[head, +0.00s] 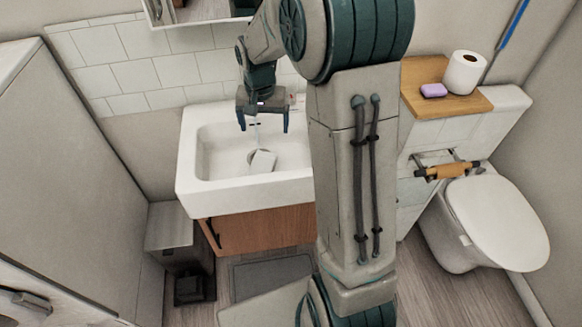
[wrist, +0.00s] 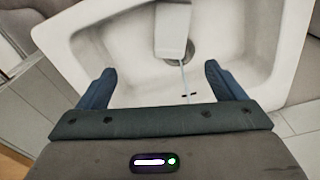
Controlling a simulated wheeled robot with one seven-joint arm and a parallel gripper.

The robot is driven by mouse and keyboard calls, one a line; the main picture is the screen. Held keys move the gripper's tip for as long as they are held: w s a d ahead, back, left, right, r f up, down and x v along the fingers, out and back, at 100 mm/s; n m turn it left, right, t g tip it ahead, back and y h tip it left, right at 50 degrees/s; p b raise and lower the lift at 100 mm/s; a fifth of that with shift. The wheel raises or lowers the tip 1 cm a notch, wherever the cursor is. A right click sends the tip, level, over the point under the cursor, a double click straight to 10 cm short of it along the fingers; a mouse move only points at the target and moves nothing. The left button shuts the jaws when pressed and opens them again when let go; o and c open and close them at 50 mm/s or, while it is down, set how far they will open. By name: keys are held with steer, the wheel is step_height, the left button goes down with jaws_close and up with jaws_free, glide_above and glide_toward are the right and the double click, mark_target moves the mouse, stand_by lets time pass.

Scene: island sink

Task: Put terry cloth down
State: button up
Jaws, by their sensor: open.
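A small white rectangular piece (head: 263,161), which looks like the folded terry cloth, lies in the sink basin beside the drain. It also shows in the wrist view (wrist: 172,28), at the top centre, partly over the round drain. Its cloth texture is too small to tell. My gripper (head: 263,127) is above the basin, pointing down, with its fingers apart and nothing between them. In the wrist view both blue fingers (wrist: 160,72) are spread, apart from the white piece. The white sink (head: 192,172) surrounds the piece.
A wooden shelf (head: 474,101) at the right holds a toilet roll (head: 464,72) and a purple soap bar (head: 433,90). A toilet (head: 497,222) stands below it. A grey bin (head: 178,240) stands left of the wooden cabinet (head: 262,226). A tiled wall is behind the sink.

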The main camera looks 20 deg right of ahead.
steer(key=s+r+n+t, duration=0.1)
steer(key=s+r, duration=0.3)
steer(key=s, duration=0.7)
steer(key=s+a+r+n+t, duration=0.1)
steer(key=s+r+n, duration=0.2)
steer(key=s, duration=0.9)
steer(key=shift+s+a+r+n, duration=0.2)
steer(key=shift+r+n, duration=0.2)
steer(key=shift+n, duration=0.1)
